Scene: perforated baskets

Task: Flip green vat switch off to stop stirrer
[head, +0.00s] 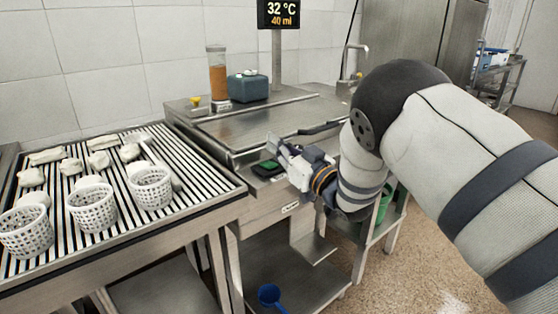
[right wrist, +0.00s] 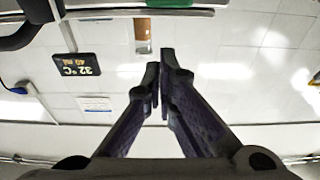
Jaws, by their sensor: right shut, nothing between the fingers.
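The steel vat (head: 240,135) stands in the middle of the head view with a lid on top. A small dark switch box with a green switch (head: 268,168) sits on its front, left of and just below my right gripper. My right gripper (head: 273,143) is shut and empty, its fingertips close in front of the vat's front edge. I cannot tell whether it touches the switch, or which way the switch is set. In the right wrist view the fingertips (right wrist: 160,77) are together with nothing between them. My left gripper is not in view.
A draining table (head: 215,195) on the left holds perforated baskets (head: 92,208) and white lumps. A display (head: 278,14) reads 32 °C and 40 ml. A jar of orange-brown liquid (head: 218,75) and a teal box (head: 249,88) stand on the vat's back. A blue scoop (head: 269,296) lies below.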

